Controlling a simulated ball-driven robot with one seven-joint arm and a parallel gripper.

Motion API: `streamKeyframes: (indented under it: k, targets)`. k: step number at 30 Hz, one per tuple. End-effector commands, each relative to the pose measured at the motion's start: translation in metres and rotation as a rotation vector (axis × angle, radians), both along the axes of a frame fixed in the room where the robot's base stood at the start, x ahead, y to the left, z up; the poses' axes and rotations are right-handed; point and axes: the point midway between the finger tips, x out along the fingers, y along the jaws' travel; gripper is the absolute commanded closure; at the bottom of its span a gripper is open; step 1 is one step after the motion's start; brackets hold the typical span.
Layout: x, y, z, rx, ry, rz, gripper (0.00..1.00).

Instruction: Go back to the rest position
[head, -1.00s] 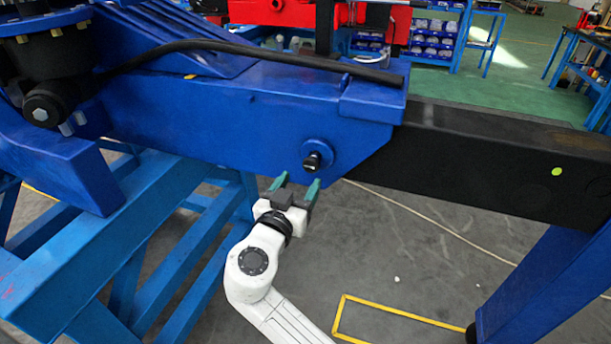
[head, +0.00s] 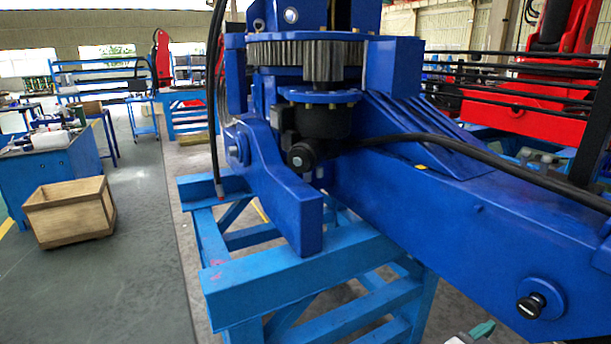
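A blue crane beam (head: 440,225) runs across the right half of the head view. A black knob (head: 531,305) sticks out of a round blue boss near the beam's lower right end. Of my gripper, only a green fingertip (head: 482,329) and a bit of pale body show at the bottom edge. The fingertip is to the left of and below the knob and looks apart from it. The other finger and the rest of the arm are out of frame, so the gap between the fingers is hidden.
A light-blue stand (head: 270,285) carries the crane close in front. A wooden crate (head: 70,212) sits on the floor at left, by a blue workbench (head: 45,175) with items on top. Grey floor (head: 110,290) is open at the lower left. Red machinery (head: 520,110) stands behind the beam.

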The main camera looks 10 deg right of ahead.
Motion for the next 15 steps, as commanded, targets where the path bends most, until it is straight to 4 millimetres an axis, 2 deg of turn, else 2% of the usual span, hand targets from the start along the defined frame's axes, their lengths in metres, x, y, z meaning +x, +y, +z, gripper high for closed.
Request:
streamKeyframes:
  k: [4, 8, 12, 15]
  targets:
    - [-0.041, -0.012, -0.06, 0.192, 0.233, 0.025, 0.37]
    - [-0.086, -0.008, -0.12, 0.399, 0.496, 0.125, 0.37]
    - [-0.135, 0.015, -0.171, 0.6, 0.759, 0.315, 0.37]
    - [-0.169, 0.039, -0.196, 0.718, 0.92, 0.493, 0.37]
